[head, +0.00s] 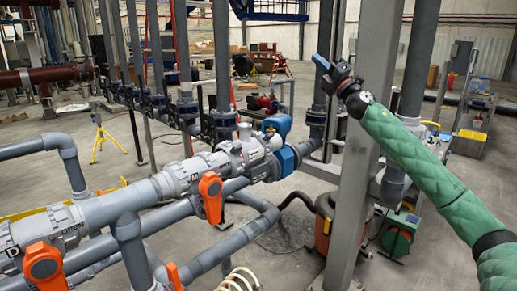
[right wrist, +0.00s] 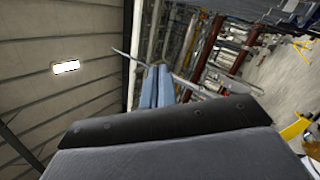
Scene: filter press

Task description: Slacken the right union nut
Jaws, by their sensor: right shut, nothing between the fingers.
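A grey plastic pipe line runs from the lower left toward the middle of the head view. On it sits a grey valve body with ribbed union nuts (head: 184,178) and an orange handle (head: 210,191) hanging down. A second orange-handled valve (head: 42,262) is at the lower left. I cannot tell which ribbed collar is the right union nut. My right gripper (head: 322,64) is raised above and to the right of the pipe line, well apart from it. Its blue fingers (right wrist: 155,88) are shut and empty in the right wrist view. My left gripper is not in view.
A grey steel column (head: 362,150) stands close beside my right arm. A blue fitting (head: 284,160) is at the pipe's far end. A yellow tripod (head: 100,130) is at the left.

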